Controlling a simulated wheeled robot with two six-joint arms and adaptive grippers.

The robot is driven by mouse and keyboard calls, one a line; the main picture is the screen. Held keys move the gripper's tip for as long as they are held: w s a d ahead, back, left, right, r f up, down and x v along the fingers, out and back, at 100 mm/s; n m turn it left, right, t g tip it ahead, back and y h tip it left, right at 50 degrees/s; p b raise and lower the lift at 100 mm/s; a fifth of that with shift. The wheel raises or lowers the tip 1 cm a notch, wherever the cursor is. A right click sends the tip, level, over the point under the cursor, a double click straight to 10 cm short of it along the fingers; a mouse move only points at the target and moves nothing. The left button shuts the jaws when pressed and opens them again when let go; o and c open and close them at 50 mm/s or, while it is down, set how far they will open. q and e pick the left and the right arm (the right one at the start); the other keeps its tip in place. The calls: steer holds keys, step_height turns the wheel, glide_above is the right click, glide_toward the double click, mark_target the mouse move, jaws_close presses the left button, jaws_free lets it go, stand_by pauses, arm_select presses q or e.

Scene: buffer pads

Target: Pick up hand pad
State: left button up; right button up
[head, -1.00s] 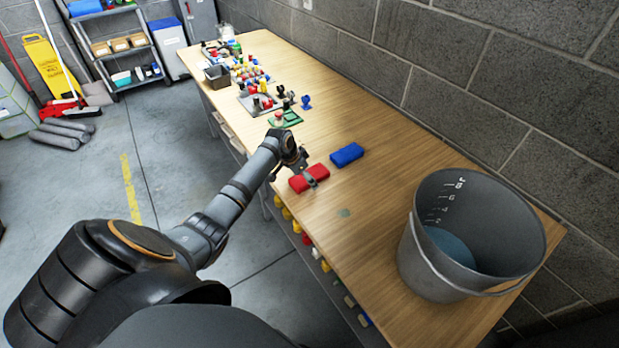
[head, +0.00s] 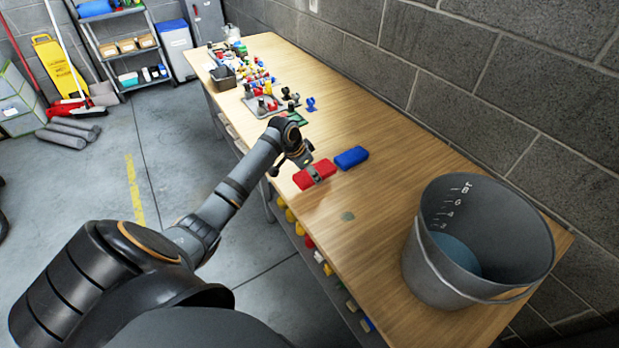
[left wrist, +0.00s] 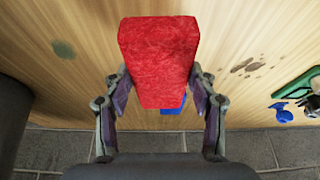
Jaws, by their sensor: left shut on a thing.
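A red pad (head: 302,180) is held over the near part of the wooden table by my left gripper (head: 317,173). In the left wrist view the red pad (left wrist: 158,55) stands upright in the picture between the two fingers of my left gripper (left wrist: 160,82), which are shut on its sides. It appears slightly raised off the table. A blue pad (head: 351,158) lies on the table just right of the red one. In the left wrist view the blue pad (left wrist: 174,106) is partly hidden behind the red pad. My right gripper is not in view.
A grey bucket (head: 425,265) stands at the table's near right end, with something blue inside. Several small coloured parts and a dark bin (head: 224,78) crowd the table's far end. A block wall runs along the right side.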

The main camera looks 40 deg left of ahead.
arm_select(q)
steer(key=s+d+r+b, duration=0.1)
steer(key=s+d+r, duration=0.6)
steer(key=s+d, duration=0.1)
steer(key=shift+s+r, duration=0.3)
steer(key=shift+s, duration=0.1)
steer(key=o, duration=0.4)
steer(key=c, duration=0.4)
steer(key=shift+w, duration=0.1)
steer(key=shift+c, duration=0.2)
